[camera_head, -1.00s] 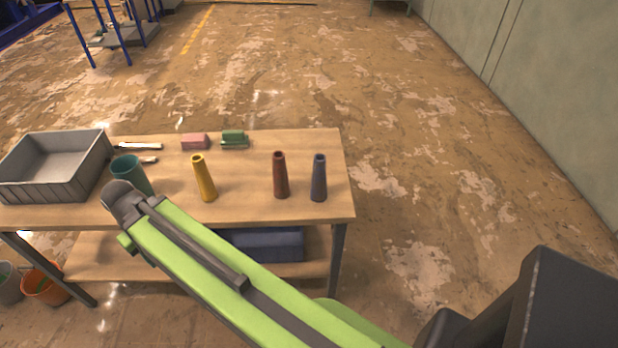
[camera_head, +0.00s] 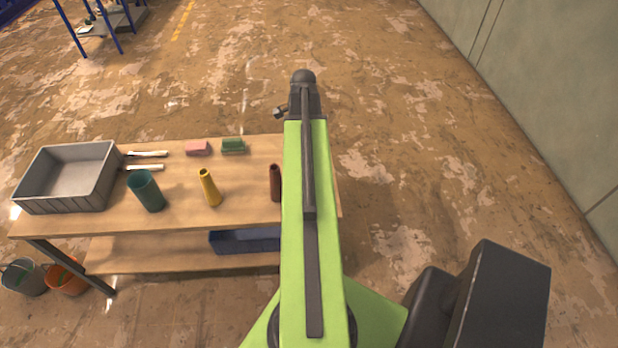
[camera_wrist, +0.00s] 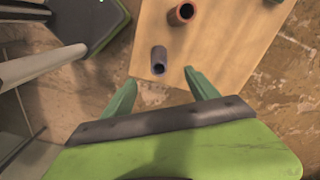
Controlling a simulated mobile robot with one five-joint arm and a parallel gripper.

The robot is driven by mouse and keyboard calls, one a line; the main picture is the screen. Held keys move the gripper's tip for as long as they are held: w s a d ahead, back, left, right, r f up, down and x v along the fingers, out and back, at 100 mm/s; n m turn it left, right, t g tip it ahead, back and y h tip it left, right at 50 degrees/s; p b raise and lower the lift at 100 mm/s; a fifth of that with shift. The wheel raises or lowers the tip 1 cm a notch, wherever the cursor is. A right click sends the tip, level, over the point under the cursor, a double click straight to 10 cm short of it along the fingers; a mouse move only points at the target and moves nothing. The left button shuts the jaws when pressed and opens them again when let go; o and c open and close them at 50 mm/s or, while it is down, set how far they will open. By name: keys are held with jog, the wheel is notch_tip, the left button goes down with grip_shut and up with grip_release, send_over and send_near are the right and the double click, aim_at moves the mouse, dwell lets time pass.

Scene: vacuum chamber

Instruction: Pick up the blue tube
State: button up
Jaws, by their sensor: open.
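The blue tube (camera_wrist: 158,60) is a dark blue-grey hollow tube standing on the wooden table (camera_wrist: 215,45) in the wrist view, its open top showing. My gripper (camera_wrist: 160,78) is open and empty, with its two green fingers spread. In the wrist view the tube appears just beyond the fingertips, between their lines and apart from both. In the head view my green arm hides the blue tube.
A red-brown tube (camera_head: 275,183) stands close to the blue one and also shows in the wrist view (camera_wrist: 182,14). A yellow tube (camera_head: 209,188), teal cup (camera_head: 146,191) and grey bin (camera_head: 68,205) are farther left on the table.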

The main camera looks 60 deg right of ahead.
notch_tip(320, 180, down, 16)
jog(key=s+d+m+b, duration=0.1)
jog(key=b, duration=1.6)
jog(key=shift+s+d+f, duration=0.2)
jog(key=shift+s, duration=0.05)
grip_shut()
